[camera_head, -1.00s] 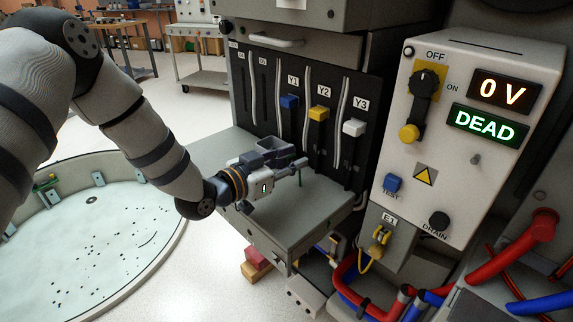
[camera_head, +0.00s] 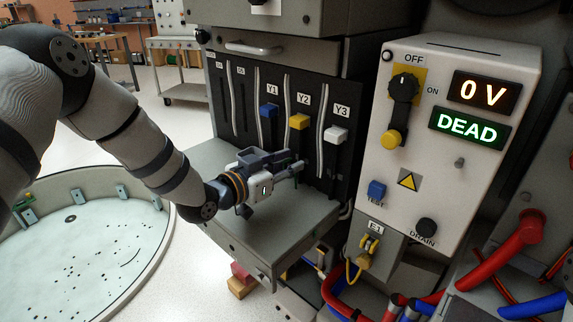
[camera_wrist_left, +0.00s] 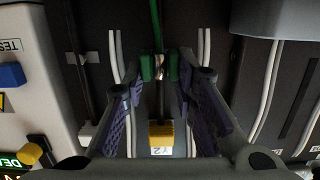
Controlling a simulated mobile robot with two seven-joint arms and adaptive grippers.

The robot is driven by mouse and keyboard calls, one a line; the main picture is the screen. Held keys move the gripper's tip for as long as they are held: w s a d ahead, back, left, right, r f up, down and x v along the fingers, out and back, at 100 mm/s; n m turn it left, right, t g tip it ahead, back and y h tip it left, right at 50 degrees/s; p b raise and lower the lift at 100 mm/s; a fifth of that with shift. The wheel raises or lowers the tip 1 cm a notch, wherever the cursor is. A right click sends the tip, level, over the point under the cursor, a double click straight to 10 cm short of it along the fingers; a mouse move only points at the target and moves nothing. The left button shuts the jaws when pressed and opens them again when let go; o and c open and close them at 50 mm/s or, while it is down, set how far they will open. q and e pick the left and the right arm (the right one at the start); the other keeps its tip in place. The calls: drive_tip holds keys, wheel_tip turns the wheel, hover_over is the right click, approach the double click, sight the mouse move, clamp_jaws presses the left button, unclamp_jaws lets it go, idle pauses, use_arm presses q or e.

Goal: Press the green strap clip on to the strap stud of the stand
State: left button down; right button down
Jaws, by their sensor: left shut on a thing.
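My left gripper (camera_head: 298,167) reaches in from the left above the grey shelf, in front of the dark panel with the Y1, Y2 and Y3 levers. In the left wrist view it (camera_wrist_left: 158,72) is closed on the green strap clip, whose green sides (camera_wrist_left: 146,68) show between the fingertips. A green strap (camera_wrist_left: 156,25) runs from the clip to the top edge of that view. In the head view the clip is mostly hidden by the fingers. I cannot make out the stand or its strap stud with certainty. My right gripper is not in view.
The yellow Y2 lever (camera_head: 299,121) and white Y3 lever (camera_head: 336,134) are on the panel behind the gripper. A control box (camera_head: 440,205) reading 0 V and DEAD stands to the right. A yellow clip (camera_head: 367,250) hangs at E1. A round pale basin (camera_head: 90,250) is at left.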

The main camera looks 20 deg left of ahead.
use_arm(q)
drive_tip(key=shift+w, duration=0.15)
drive_tip(key=shift+w+d, duration=0.35)
drive_tip(key=shift+w, duration=0.2)
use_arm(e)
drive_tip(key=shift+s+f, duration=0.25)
use_arm(q)
drive_tip(key=shift+w, duration=0.1)
drive_tip(key=shift+w+d+b, duration=0.15)
drive_tip(key=shift+w+b, duration=0.1)
drive_tip(key=shift+b, duration=0.1)
drive_tip(key=shift+r, duration=0.1)
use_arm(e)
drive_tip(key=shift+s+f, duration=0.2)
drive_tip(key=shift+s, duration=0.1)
use_arm(q)
drive_tip(key=shift+w+r, duration=0.1)
drive_tip(key=c, duration=1.4)
unclamp_jaws()
drive_tip(key=shift+o, duration=0.9)
drive_tip(key=shift+w+d, duration=0.15)
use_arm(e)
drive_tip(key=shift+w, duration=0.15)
